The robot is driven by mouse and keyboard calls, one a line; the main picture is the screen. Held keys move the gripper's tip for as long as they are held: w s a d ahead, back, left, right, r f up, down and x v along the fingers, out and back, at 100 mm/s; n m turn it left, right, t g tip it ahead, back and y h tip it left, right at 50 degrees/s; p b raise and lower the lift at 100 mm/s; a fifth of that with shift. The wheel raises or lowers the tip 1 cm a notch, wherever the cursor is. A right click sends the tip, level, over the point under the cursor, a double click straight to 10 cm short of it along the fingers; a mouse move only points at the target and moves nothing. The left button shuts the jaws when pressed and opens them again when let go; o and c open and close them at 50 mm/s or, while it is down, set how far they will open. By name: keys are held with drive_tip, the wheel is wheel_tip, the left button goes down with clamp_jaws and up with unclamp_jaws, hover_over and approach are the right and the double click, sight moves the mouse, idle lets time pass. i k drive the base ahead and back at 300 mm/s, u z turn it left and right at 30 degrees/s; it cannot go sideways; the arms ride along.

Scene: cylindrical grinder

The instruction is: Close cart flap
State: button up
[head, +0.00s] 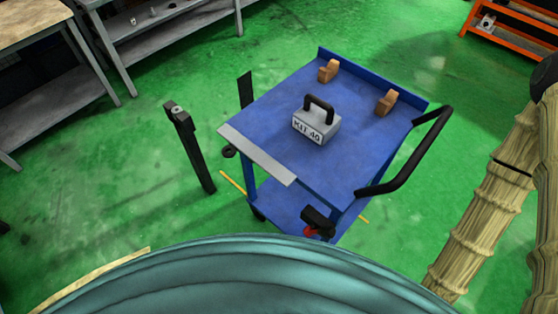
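A blue cart (265,115) stands in the middle of the head view, turned at an angle. A long grey strip, which looks like the cart flap (257,156), runs along the cart's near-left edge. It lies about level with the blue top, and its exact angle is hard to tell. Nothing touches it. My gripper is not in view. A wood-textured, jointed shape at the right edge looks like my arm, and its end is out of the picture.
A grey KIT 40 weight (316,125) and two brown blocks (328,71) (386,103) sit on the cart. A black handle (412,165) juts out right. A black post (190,150) stands left of it. Benches (60,100) are upper left, an orange rack (510,35) upper right.

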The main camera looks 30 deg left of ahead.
sight(255, 155)
drive_tip(key=z, duration=0.5)
drive_tip(key=k, duration=0.85)
drive_tip(key=u, duration=0.65)
